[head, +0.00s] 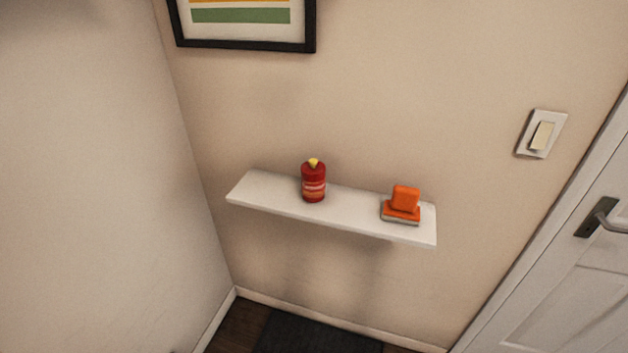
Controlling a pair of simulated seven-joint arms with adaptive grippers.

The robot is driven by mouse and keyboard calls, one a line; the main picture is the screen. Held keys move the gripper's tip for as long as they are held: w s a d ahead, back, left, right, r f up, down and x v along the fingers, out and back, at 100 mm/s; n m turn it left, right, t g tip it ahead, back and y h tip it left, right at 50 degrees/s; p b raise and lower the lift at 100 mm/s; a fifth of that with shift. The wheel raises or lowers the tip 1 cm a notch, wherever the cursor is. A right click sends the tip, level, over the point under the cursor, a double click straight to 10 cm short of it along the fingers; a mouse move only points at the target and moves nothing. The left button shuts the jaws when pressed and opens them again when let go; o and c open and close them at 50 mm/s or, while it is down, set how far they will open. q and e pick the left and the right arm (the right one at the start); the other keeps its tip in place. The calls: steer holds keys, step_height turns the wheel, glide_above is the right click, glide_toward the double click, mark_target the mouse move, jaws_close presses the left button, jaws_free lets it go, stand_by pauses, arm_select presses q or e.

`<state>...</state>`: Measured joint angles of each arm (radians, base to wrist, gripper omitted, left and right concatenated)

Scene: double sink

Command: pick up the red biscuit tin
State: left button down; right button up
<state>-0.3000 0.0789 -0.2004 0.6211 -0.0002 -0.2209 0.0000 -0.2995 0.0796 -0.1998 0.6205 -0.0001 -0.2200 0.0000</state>
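A red cylindrical container (313,184) with a yellow top and pale and orange bands stands upright on a white wall shelf (272,199), left of the shelf's middle. It is the only red container in view; I cannot tell for sure whether it is the biscuit tin. Neither of my grippers shows in the head view.
An orange block-like object (404,202) sits near the shelf's right end. A framed picture (243,45) hangs above. A light switch (541,134) and a white door (570,290) with a dark handle are at right. A dark mat (315,336) lies below.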

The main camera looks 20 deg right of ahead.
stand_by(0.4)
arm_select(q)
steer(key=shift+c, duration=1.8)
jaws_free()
